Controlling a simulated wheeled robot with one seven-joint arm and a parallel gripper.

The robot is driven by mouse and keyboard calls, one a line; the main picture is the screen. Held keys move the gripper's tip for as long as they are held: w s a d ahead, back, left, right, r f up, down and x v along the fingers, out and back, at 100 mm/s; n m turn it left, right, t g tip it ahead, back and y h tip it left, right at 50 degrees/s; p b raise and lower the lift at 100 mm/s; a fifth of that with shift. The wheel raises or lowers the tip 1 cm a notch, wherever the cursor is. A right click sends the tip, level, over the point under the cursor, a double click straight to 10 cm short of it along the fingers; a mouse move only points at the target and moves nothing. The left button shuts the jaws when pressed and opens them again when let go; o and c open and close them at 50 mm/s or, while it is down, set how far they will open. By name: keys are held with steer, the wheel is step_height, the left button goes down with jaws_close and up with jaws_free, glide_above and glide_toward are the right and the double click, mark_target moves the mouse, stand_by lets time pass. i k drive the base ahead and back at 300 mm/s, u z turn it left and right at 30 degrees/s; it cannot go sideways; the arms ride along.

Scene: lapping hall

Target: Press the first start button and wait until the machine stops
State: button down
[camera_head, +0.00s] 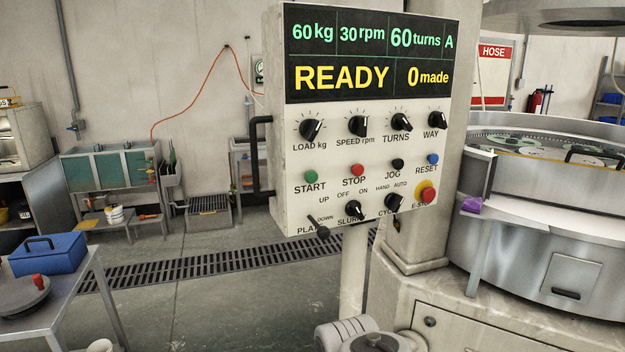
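The control panel (345,190) hangs in the middle of the view, facing me. Its green START button (310,176) is at the left of the button row, beside the red STOP button (357,170). The display (368,55) reads 60 kg, 30 rpm, 60 turns, A, READY and 0 made. The lapping machine (560,215) stands at the right, with round parts on its top plate (570,149). My gripper is not in view. Pale rounded links at the bottom centre look like my arm, well below the panel.
Black JOG (397,164), blue RESET (433,159) and red E-STOP (427,193) share the panel with several knobs. A black handle (259,155) juts from its left side. A metal table (75,305) with a blue toolbox (47,254) stands at left. Open floor lies between.

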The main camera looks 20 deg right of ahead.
mark_target(311, 177)
steer(key=k, duration=1.25)
steer(key=u, duration=1.05)
steer(key=i, duration=1.9)
steer(key=z, duration=0.65)
